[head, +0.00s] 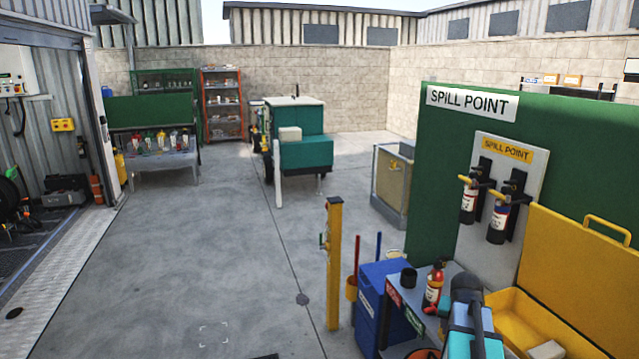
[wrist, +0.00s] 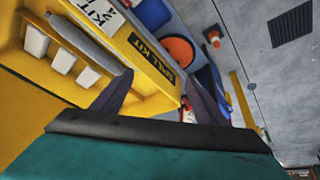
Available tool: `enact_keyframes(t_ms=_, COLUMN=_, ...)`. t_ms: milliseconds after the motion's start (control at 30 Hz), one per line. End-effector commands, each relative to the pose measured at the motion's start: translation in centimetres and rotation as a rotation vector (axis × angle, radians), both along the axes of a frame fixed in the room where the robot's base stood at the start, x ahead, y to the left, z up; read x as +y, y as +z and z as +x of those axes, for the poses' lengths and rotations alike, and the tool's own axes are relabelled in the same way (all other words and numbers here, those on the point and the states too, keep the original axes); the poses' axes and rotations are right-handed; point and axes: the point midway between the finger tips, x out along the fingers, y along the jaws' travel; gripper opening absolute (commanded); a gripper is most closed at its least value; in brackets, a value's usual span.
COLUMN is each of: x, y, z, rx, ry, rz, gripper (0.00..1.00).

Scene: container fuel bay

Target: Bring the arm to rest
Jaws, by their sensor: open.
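My gripper (wrist: 162,97) shows in the wrist view as two dark fingers spread apart, with nothing seen between them. It is over the front edge of the yellow spill kit bin (wrist: 148,57); I cannot tell how far above it is. In the head view my teal and dark arm is at the lower right, in front of the open yellow bin (head: 510,308) and beside the small grey table (head: 398,349). The fingertips cannot be made out there.
A red bottle (head: 434,285) and a black cup (head: 408,277) stand on the table close to my arm. A blue bin (head: 377,290) and yellow post (head: 333,262) are left of it. The green spill point board (head: 430,190) rises behind. Open floor (head: 220,250) lies left.

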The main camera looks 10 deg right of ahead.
Motion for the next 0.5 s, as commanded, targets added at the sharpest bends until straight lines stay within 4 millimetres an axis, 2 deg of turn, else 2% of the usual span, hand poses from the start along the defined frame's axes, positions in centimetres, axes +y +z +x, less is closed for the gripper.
enact_keyframes(t_ms=33, x=2.2, y=-1.2, z=0.7, rx=0.015, ry=0.038, rz=0.014, gripper=0.67)
enact_keyframes(t_ms=200, x=8.3, y=-4.5, z=2.2, rx=0.06, ry=0.151, rz=0.054, gripper=0.67)
enact_keyframes(t_ms=500, x=19.3, y=-10.0, z=3.1, rx=0.147, ry=0.349, rz=0.119, gripper=0.67)
